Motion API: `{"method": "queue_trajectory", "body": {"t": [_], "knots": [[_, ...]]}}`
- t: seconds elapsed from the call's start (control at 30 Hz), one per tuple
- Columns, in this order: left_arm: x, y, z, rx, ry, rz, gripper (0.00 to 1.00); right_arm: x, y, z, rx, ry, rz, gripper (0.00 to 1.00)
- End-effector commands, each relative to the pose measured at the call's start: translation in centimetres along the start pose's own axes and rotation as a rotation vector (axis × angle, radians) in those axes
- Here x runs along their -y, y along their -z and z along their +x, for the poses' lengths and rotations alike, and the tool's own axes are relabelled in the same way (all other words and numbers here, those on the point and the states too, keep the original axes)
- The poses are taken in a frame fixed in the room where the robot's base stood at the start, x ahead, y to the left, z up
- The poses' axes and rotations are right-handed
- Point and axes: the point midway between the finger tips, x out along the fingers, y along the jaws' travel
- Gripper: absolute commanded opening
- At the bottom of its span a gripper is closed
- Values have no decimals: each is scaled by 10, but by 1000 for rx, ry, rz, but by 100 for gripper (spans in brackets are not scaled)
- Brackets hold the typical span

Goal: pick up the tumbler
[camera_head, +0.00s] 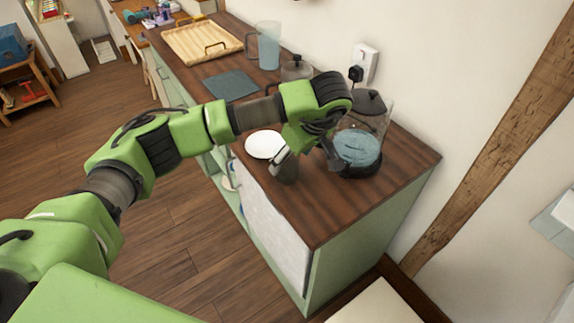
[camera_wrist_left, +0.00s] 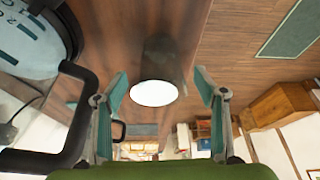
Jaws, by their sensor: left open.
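The tumbler (camera_head: 289,172) is a small dark grey, slightly see-through cup on the wooden counter top, close to its front edge. My left gripper (camera_head: 307,160) is open just above and around it in the head view, and partly hides it. In the left wrist view the tumbler (camera_wrist_left: 160,58) appears between the two open fingers (camera_wrist_left: 161,83), a little beyond their tips. I cannot tell whether a finger touches it. My right gripper is not in view.
A white plate (camera_head: 264,145) lies beside the tumbler. A glass kettle (camera_head: 359,148) with a dark lid stands close right of the gripper; its black handle (camera_wrist_left: 75,120) is near a finger. A dark mat (camera_head: 231,85), jug (camera_head: 264,46) and wooden tray (camera_head: 202,42) are farther back.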

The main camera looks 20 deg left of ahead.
Motion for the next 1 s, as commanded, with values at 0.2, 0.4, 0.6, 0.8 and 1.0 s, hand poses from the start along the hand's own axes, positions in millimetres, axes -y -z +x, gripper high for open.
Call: {"method": "queue_trajectory", "body": {"t": [0.2,0.4,0.6,0.8,1.0], "knots": [[3,2,30,1,4,-1,65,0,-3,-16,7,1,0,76],[2,2,38,0,0,0,65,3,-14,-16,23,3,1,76],[2,1,38,0,1,0,44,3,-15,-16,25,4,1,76],[2,2,37,0,0,-1,18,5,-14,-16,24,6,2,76],[2,2,37,0,0,-1,18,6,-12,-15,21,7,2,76]]}}
